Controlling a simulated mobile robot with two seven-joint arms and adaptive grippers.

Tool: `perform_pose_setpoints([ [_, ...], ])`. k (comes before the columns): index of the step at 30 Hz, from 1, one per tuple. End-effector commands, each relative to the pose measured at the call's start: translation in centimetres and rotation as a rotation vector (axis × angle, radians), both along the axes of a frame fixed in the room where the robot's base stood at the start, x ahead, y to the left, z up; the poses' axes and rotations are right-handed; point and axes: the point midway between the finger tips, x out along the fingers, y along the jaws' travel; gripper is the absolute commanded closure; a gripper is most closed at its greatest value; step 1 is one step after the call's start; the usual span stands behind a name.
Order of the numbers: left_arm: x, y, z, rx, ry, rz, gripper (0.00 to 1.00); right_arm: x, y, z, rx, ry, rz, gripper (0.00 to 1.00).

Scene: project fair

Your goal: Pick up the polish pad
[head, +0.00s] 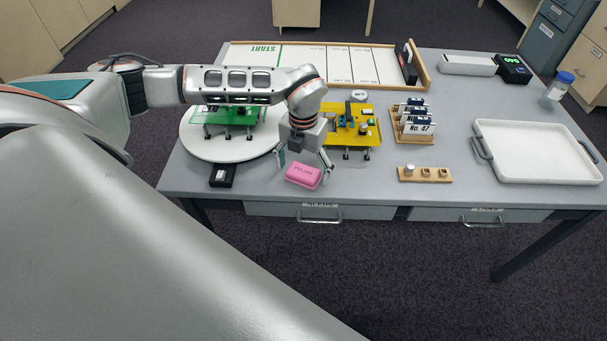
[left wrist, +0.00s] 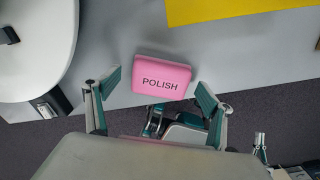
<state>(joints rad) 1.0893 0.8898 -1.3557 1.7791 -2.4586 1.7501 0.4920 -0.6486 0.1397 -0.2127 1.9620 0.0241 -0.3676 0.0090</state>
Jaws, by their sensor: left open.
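The polish pad (head: 304,176) is a pink block near the front edge of the grey table. In the left wrist view the pad (left wrist: 161,77) shows the word POLISH on its top. My left gripper (head: 305,163) is open over the pad, pointing down. In the left wrist view its fingertips (left wrist: 155,88) are on either side of the pad's near part, apart from it. Nothing is held in it.
A white round turntable (head: 200,148) with a green car is left of the pad. A yellow car (head: 354,128) stands behind right. Table (head: 370,185) right of the pad is clear.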

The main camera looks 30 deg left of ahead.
Motion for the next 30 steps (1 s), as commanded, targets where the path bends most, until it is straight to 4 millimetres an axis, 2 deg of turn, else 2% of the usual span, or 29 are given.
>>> perform_pose_setpoints([
  [2, 0.0, 0.0, -0.7, 0.000, 0.001, 0.001, 0.18, -0.1, 0.0, -0.1, 0.000, 0.001, 0.000, 1.00],
  [8, 0.0, 0.0, -0.7, 0.000, -0.001, 0.001, 0.18, -0.1, 0.0, -0.1, 0.000, 0.001, 0.000, 1.00],
  [13, 0.0, 0.0, -0.7, 0.000, -0.001, 0.000, 0.59, -0.1, 0.0, -0.1, 0.000, 0.001, 0.000, 1.00],
  [23, 0.0, 0.0, -0.6, 0.000, -0.001, 0.000, 0.63, -0.1, 0.0, -0.1, -0.001, 0.002, 0.000, 1.00],
  [30, 0.1, 0.0, 0.9, 0.000, -0.004, -0.001, 0.63, 0.0, 0.0, 0.1, 0.000, 0.000, 0.000, 1.00],
])
